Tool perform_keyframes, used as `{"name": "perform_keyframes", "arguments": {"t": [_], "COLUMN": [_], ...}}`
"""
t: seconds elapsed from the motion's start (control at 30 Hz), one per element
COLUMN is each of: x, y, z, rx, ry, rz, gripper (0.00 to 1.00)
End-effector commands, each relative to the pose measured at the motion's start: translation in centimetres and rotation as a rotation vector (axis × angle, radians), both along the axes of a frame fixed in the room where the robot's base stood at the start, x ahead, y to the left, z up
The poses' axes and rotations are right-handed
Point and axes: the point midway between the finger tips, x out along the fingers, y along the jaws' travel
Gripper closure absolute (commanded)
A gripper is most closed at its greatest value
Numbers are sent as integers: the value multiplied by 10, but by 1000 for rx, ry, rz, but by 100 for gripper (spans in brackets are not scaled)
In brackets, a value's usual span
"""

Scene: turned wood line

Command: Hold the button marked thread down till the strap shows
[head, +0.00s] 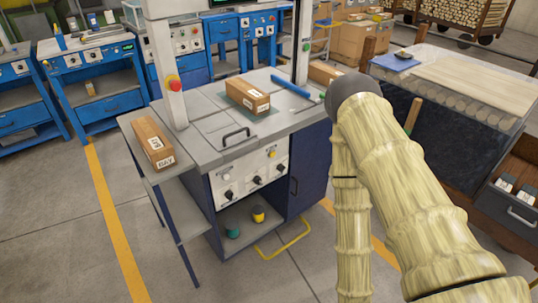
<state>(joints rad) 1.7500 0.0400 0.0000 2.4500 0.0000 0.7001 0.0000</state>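A grey-topped strapping machine (205,152) stands in the middle of the head view, with two upright posts. Its white front panel (262,168) carries several dark knobs, a pale button (226,177) and a yellow button (272,153). The labels are too small to read, so I cannot tell which button is marked thread. A cardboard box (247,95) lies on the machine top. I see no loose strap. My arm, in a pale sleeve, rises at the right, apart from the panel in the picture. My gripper does not show.
A red stop button (173,83) sits on the near post. Another box (152,141) rests on the left side shelf (145,173). A yellow bar (285,243) juts out low in front. A bench (455,85) stands at the right. Floor is free at the front left.

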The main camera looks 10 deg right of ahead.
Motion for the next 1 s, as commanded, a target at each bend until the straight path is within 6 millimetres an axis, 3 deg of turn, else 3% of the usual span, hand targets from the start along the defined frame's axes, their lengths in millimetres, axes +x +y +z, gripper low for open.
{"name": "perform_keyframes", "arguments": {"t": [0.5,0.8,1.0], "x": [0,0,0], "y": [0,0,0], "z": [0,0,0], "rx": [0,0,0], "ry": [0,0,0], "rz": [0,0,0], "gripper": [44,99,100]}}
